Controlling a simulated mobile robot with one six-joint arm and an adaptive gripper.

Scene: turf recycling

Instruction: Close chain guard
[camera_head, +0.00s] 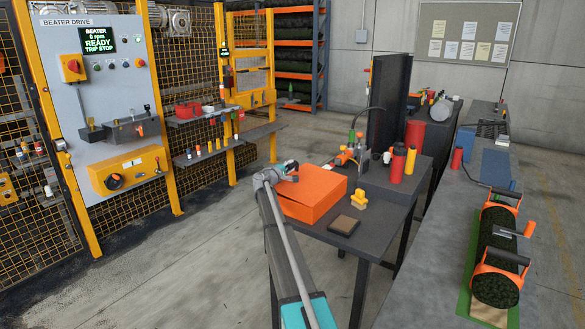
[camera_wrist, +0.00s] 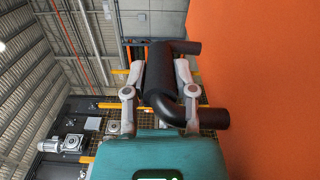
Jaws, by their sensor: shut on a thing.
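The orange box-shaped cover (camera_head: 315,193), which looks like the chain guard, sits at the near left of the dark workbench. In the wrist view its flat orange side (camera_wrist: 270,80) fills the right. A black bent bar handle (camera_wrist: 160,85) stands out beside that side, with its ends pointing toward it. My gripper (camera_wrist: 160,70) has one finger on each side of the handle and is shut on it. In the head view my gripper (camera_head: 285,172) is at the cover's upper left edge. I cannot tell how far the guard is open; what lies beneath it is hidden.
A yellow knob-like part (camera_head: 358,200) and a brown-topped pad (camera_head: 344,226) lie on the bench right of the cover. Red and yellow cylinders stand behind. A control panel (camera_head: 105,90) is on the left fence. A roll of turf (camera_head: 497,250) lies on the right table. The floor at left is clear.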

